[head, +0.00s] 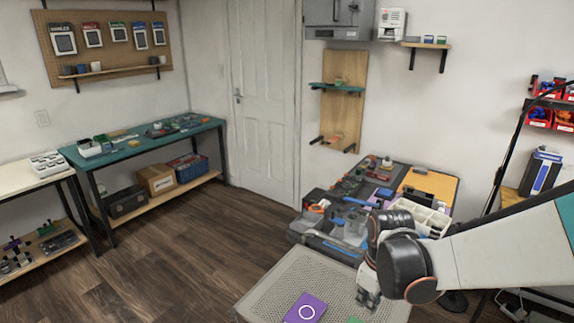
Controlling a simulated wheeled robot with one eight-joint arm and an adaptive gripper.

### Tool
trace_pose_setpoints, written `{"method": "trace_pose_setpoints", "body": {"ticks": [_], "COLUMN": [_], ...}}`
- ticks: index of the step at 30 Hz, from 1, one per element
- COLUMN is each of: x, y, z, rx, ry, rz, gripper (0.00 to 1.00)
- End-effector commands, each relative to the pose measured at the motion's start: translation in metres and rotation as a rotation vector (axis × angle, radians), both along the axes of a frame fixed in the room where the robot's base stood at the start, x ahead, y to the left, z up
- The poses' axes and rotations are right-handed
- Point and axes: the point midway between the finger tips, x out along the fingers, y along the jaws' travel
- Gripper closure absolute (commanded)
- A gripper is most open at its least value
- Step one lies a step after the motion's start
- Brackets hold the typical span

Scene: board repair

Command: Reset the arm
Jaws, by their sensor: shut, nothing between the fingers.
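My arm (500,248) reaches in from the right edge of the head view, its white link and dark wrist joints showing in front of the cluttered bench. My gripper (367,298) hangs at the end of the arm, pointing down near the perforated light tray (262,284). It is shut, with nothing seen in it. A purple piece with a white ring (305,309) lies on the tray, to the left of my gripper. A small green piece shows at the bottom edge, partly cut off.
A bench with tools and an orange mat (430,184) stands behind my gripper. A green-topped workbench (133,146) and a white table (40,176) stand at the left. The wooden floor (165,250) between them and the tray is clear. A black stand rises at the right.

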Motion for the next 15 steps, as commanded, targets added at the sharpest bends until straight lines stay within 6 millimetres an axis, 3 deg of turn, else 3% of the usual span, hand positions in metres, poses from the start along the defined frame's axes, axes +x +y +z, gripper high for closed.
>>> {"method": "trace_pose_setpoints", "body": {"ticks": [6,15], "x": [-0.026,-0.066], "y": [0.0,0.0], "z": [0.05,0.099], "rx": [0.028,0.094], "ry": [-0.108,-0.252], "rz": [-0.16,-0.376], "gripper": [1.0,1.0]}}
